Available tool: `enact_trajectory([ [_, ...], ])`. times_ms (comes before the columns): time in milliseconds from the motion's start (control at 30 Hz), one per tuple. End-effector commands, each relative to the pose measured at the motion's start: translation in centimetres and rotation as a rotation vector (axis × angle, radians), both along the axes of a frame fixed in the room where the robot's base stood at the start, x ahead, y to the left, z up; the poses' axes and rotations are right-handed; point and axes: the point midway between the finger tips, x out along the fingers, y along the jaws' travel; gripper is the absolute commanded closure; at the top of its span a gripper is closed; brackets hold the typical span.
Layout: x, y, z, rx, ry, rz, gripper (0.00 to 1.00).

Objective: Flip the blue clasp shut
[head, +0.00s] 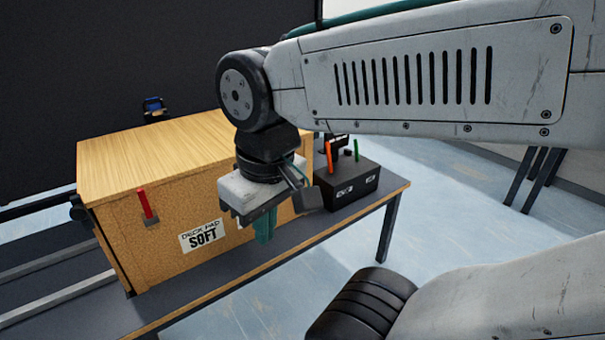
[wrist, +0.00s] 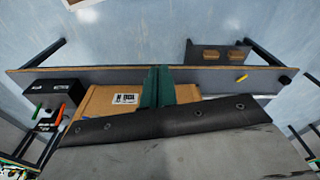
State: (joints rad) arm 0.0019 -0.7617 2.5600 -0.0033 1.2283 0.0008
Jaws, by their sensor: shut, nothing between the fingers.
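A wooden crate (head: 160,155) with a light plank lid sits on the table, with a "DECK PAD SOFT" label on its front. A red clasp (head: 146,204) lies on the crate's front near its left end. A small blue and black piece (head: 153,104) shows beyond the lid's far edge; it may be the blue clasp, but how it attaches is hidden. My gripper (head: 264,228) points down in front of the crate's right part, its teal fingers shut and empty. The wrist view shows the shut fingers (wrist: 157,86) beside the labelled crate side (wrist: 100,101); no blue clasp shows there.
A black box (head: 345,183) with orange and green upright pieces stands right of the crate; it also shows in the wrist view (wrist: 66,85). A narrow table strip (head: 230,275) is bare before the crate. A yellow piece (wrist: 241,78) lies on the table.

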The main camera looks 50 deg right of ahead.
Motion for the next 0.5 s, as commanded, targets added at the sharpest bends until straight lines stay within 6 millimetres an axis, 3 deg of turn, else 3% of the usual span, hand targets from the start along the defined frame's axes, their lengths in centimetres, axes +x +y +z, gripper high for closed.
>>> enact_trajectory([
  [267,0.2,0.3,-0.4,0.035,0.029,-0.029,1.00],
  [500,2.6,2.6,-3.2,0.371,0.242,-0.316,1.00],
])
